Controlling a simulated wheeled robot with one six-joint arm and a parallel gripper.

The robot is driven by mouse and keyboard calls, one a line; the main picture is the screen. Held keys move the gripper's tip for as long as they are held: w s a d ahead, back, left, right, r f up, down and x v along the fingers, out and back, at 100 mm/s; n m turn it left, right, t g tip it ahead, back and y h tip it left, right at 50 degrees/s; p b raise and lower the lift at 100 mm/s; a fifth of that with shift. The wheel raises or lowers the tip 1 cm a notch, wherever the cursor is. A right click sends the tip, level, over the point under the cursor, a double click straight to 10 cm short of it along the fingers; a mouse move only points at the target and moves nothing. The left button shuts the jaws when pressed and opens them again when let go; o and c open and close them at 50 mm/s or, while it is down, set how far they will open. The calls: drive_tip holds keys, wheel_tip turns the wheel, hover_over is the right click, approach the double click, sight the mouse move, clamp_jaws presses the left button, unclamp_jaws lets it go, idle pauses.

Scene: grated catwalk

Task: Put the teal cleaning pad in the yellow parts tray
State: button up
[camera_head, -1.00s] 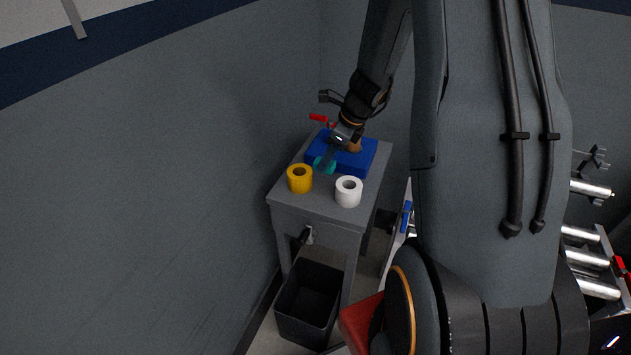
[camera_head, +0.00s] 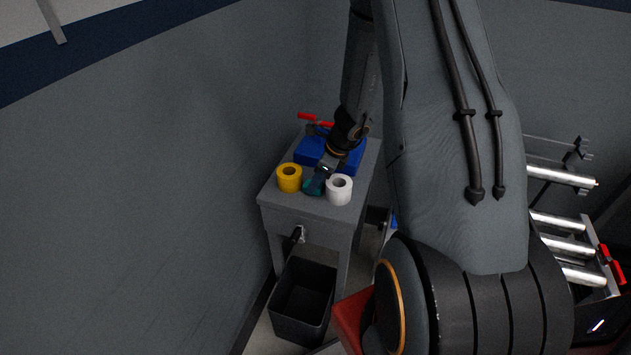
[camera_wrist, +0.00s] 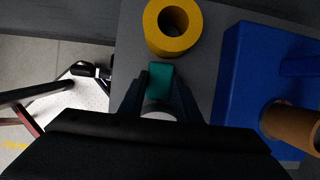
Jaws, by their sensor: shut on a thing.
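My gripper (camera_head: 318,180) is shut on the teal cleaning pad (camera_head: 312,187), over the grey table between a yellow roll and a white roll. In the wrist view the pad (camera_wrist: 160,78) sits between the two fingers of the gripper (camera_wrist: 160,88), just below the yellow roll in the picture. Whether the pad touches the tabletop I cannot tell. No yellow parts tray can be made out in either view.
The yellow roll (camera_head: 289,178) and white roll (camera_head: 339,189) stand close on either side. A blue container (camera_head: 309,150) with a brown cylinder (camera_wrist: 292,124) lies behind. A red-handled tool (camera_head: 315,120) is at the back. A black bin (camera_head: 303,300) stands below the front.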

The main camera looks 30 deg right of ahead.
drive_tip(key=shift+f, duration=0.1)
drive_tip(key=o, duration=1)
